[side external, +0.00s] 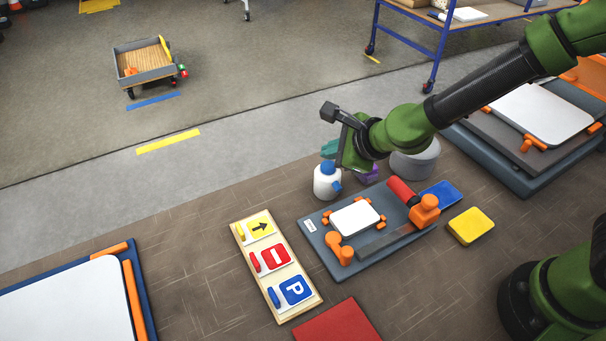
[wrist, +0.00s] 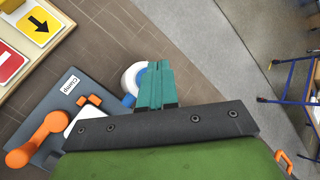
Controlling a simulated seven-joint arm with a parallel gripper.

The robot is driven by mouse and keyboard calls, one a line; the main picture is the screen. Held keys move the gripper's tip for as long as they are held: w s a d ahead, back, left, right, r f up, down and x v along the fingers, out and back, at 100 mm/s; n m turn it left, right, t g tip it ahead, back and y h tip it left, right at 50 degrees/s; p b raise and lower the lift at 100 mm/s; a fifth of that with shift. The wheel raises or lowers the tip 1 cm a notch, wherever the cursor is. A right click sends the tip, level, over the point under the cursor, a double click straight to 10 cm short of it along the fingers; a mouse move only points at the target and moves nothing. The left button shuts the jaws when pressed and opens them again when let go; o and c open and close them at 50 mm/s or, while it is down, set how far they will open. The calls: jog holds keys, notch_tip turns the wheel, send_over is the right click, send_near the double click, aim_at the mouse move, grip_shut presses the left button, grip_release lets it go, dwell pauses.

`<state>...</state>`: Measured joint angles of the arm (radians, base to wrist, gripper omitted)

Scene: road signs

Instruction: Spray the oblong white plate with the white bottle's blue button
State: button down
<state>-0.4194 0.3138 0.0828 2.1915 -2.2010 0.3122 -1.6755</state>
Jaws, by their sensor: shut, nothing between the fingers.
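The grey board (side external: 318,250) also carries orange handles, a red cylinder and a long metal bar. A wooden sign rack (side external: 283,304) stands to its left. A grey bucket (side external: 416,164) and a purple item (side external: 367,174) are close behind. A yellow block (side external: 471,226) lies at right.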

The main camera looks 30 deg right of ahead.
aim_at(331, 168)
jog(key=shift+f, duration=0.1)
dwell(0.5)
jog(key=shift+f, duration=0.35)
jog(key=shift+f, duration=0.35)
dwell(0.5)
jog(key=shift+r, duration=0.8)
notch_tip(331, 168, up, 6)
dwell(0.5)
dwell(2.4)
